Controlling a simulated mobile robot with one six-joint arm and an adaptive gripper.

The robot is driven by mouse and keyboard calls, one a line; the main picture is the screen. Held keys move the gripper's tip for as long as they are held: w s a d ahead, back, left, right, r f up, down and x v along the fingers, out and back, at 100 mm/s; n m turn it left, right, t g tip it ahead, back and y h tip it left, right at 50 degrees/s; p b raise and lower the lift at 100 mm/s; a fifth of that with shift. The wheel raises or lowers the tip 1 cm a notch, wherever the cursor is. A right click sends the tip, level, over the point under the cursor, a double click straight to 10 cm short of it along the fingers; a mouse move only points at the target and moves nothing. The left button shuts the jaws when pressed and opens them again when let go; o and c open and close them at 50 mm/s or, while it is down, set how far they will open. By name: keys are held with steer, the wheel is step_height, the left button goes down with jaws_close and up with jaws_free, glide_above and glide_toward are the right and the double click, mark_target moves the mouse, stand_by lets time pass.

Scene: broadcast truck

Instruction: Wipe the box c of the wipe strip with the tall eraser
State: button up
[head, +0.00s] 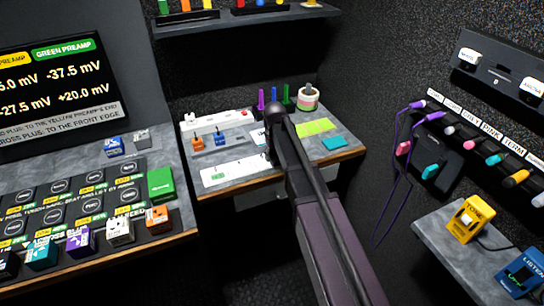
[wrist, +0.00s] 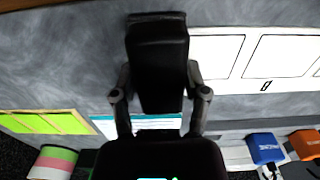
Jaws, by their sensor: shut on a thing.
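The wipe strip (head: 236,172) is a white strip of outlined boxes near the front of the small desk; my arm is in front of its right end. It also shows in the wrist view (wrist: 225,62), where only a small letter-like mark is visible and I cannot read which box is c. My gripper (wrist: 160,94) is shut on a tall black block, which I take as the tall eraser (wrist: 158,65). The block overlaps the strip's end in the wrist view; I cannot tell whether it touches. In the head view my arm mostly hides my gripper.
An orange block (head: 197,142) and a blue block (head: 220,137) stand behind the strip, before a white power bar (head: 215,121). Green notes (head: 314,127), a teal pad (head: 334,143) and a striped pot (head: 308,99) are to the right. A shelf (head: 240,21) hangs above.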

steer(key=shift+r+p, duration=3.05)
steer(key=shift+r+p, duration=1.5)
steer(key=shift+f, duration=0.1)
